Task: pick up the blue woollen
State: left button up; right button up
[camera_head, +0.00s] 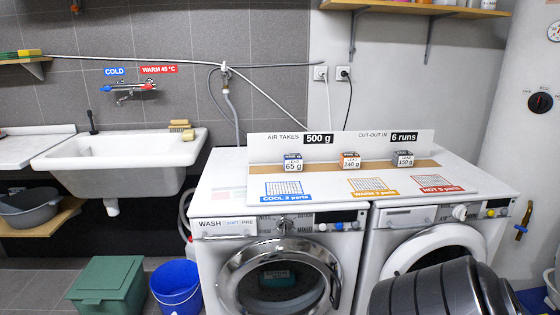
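No thing plainly readable as a blue woollen shows. That door looks shut. Neither of my grippers is in view.
A white sink (110,150), green box (108,280) and blue bucket (177,290) are at the left. A dark ribbed rounded shape (440,292) covers part of the right machine.

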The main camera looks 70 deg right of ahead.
aim_at(292, 162)
jog(key=z, duration=0.65)
jog(key=i, duration=0.8)
jog(key=z, duration=0.95)
